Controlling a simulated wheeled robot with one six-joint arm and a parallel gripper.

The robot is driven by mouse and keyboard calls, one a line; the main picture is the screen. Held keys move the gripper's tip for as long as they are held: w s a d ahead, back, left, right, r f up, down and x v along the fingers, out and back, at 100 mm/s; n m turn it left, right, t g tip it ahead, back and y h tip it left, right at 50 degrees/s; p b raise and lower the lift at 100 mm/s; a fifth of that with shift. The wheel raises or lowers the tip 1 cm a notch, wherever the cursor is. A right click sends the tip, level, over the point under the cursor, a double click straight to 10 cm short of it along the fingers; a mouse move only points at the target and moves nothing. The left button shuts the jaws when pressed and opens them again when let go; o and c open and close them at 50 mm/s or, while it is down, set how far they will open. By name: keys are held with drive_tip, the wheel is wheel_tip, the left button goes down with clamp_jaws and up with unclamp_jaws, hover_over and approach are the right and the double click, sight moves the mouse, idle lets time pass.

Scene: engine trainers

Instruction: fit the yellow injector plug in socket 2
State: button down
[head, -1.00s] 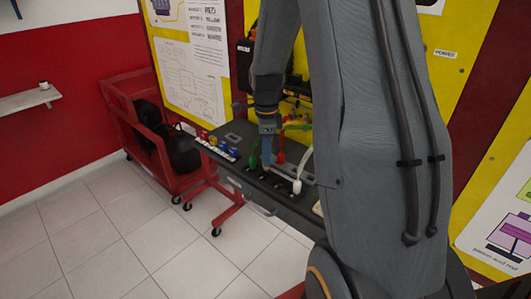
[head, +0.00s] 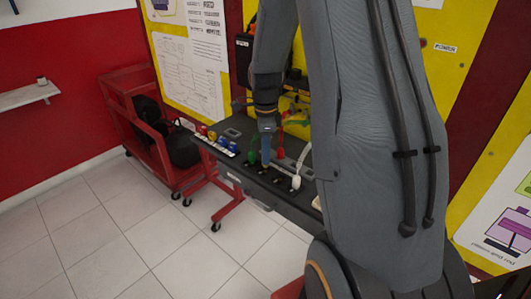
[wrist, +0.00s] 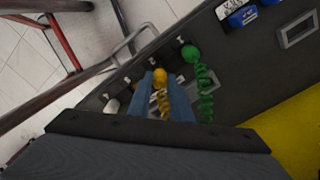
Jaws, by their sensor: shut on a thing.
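My gripper (head: 266,152) reaches down to the dark bench top. In the wrist view its blue fingers (wrist: 161,95) are shut on the yellow injector plug (wrist: 160,75), whose coiled yellow lead runs back between them. The plug's round head is close beside the label 2 (wrist: 152,60) on the bench edge. Socket 2 itself is hidden under the plug and fingers, so I cannot tell whether the plug is seated. In the head view the fingers hide the yellow plug.
A green plug (wrist: 191,53) with a coiled lead stands by label 1, close to my fingers. A red plug (head: 280,153) and a white plug (head: 296,181) stand to the right in the head view. Blue-topped parts (head: 222,142) sit at the bench's left end.

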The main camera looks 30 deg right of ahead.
drive_tip(key=shift+f+b, duration=0.4)
drive_tip(key=shift+f, duration=0.5)
idle(0.6)
drive_tip(key=c, duration=1.8)
unclamp_jaws()
drive_tip(key=shift+c, duration=0.2)
drive_tip(key=shift+r+p, duration=1.95)
drive_tip(key=shift+r, duration=0.8)
drive_tip(key=shift+r, duration=0.15)
drive_tip(key=o, duration=0.5)
drive_tip(key=shift+o, duration=0.2)
